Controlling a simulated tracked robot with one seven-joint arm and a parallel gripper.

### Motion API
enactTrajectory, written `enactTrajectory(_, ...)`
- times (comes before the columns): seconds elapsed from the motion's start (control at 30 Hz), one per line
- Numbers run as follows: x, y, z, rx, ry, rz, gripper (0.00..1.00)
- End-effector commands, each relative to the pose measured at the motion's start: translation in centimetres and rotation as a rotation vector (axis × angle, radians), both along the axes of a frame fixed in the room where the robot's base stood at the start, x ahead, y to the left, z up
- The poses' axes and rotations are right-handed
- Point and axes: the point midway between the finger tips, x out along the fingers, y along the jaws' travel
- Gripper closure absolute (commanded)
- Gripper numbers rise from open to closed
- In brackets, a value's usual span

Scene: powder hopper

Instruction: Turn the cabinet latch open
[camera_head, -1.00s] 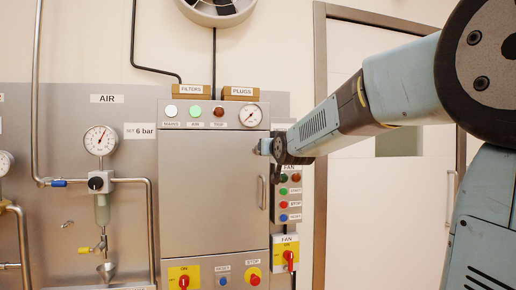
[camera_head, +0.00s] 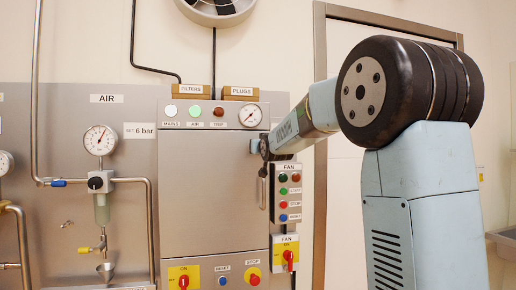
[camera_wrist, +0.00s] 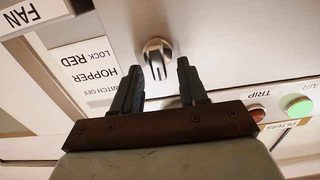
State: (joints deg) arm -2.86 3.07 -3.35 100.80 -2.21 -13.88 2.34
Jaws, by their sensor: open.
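The cabinet (camera_head: 213,190) is a grey metal box with a closed door. My gripper (camera_wrist: 159,66) is open, with one finger on each side of the latch's grip bar. The fingers seem to be around or just short of it; I cannot tell whether they touch it. In the head view my gripper (camera_head: 256,147) is at the upper right edge of the cabinet door and hides the latch.
A FAN button box (camera_head: 288,195) and a red rotary switch (camera_head: 289,257) are right of the cabinet. A vertical door handle (camera_head: 263,192) is below my gripper. Lamps and a gauge (camera_head: 250,115) sit above the door. A HOPPER label (camera_wrist: 88,68) shows near the latch.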

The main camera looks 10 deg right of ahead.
Motion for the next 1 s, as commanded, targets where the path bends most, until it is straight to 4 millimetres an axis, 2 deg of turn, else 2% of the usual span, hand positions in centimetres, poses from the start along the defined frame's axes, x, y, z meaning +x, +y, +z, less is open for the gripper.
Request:
enactTrajectory(0.4, 0.68, -0.05, -0.05, 0.000, 0.000, -0.001, 0.57)
enactTrajectory(0.77, 0.66, -0.07, -0.04, 0.000, 0.000, -0.001, 0.91)
enactTrajectory(0.8, 0.66, 0.46, -0.04, 0.000, 0.000, 0.001, 0.92)
enactTrajectory(1.0, 0.66, -0.01, -0.04, 0.016, 0.000, 0.000, 0.92)
